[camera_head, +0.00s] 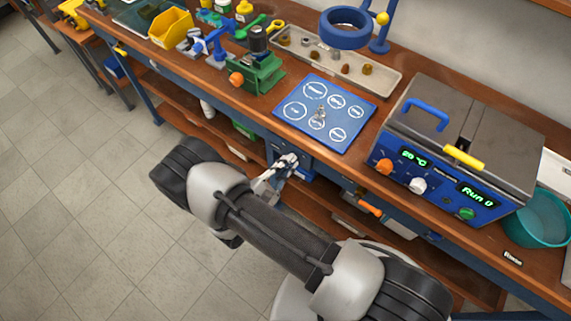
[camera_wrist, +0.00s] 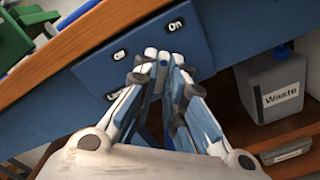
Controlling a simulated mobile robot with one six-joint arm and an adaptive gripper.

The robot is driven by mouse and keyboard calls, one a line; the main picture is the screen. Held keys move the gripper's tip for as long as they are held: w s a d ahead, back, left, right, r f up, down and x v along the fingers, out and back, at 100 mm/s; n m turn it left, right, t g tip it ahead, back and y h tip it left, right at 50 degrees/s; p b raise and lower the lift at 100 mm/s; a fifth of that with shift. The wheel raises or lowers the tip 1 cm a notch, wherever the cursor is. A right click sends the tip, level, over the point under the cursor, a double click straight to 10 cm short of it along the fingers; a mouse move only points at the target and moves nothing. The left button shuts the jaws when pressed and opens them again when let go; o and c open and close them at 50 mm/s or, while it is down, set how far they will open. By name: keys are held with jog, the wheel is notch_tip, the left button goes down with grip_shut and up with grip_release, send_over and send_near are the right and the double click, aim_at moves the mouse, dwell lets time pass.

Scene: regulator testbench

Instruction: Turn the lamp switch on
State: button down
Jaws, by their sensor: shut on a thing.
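A blue switch panel (camera_wrist: 98,76) is on the front of the workbench, under the wooden top's edge. It has an "On" label (camera_wrist: 176,25) above my fingertips and two other small labels to the left, which I cannot fully read. My gripper (camera_wrist: 165,60) is at the panel with its fingertips close together, shut on what appears to be the lamp switch. The switch itself is mostly hidden by the fingers. In the head view my gripper (camera_head: 284,168) reaches the bench front below the blue mat. No lamp can be made out clearly.
A grey container labelled "Waste" (camera_wrist: 273,88) stands on the shelf right of the panel. On the bench are the blue mat (camera_head: 309,126), a green fixture (camera_head: 262,78), a metal tray (camera_head: 392,82) and a heated bath (camera_head: 440,135). Open floor lies left.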

jog(key=c, duration=1.7)
grip_release()
jog(key=shift+o, duration=0.2)
jog(key=shift+s, duration=0.1)
jog(key=v, duration=1.2)
jog(key=w+d+r+m+g, duration=0.1)
jog(key=d+r+m+g, duration=0.55)
jog(key=r, duration=0.35)
jog(key=d+r+m+g, duration=0.5)
jog(key=d+r+g, duration=0.15)
jog(key=r, duration=0.35)
jog(key=s+d+r+m+t+y, duration=0.1)
jog(key=s+d+r+m+y, duration=0.2)
jog(key=r, duration=0.4)
jog(key=s+d+r+m+t+y, duration=0.2)
jog(key=s+d+r+m+y, duration=0.2)
jog(key=s+r+y, duration=0.4)
jog(key=shift+m+t, duration=0.3)
jog(key=shift+m, duration=0.55)
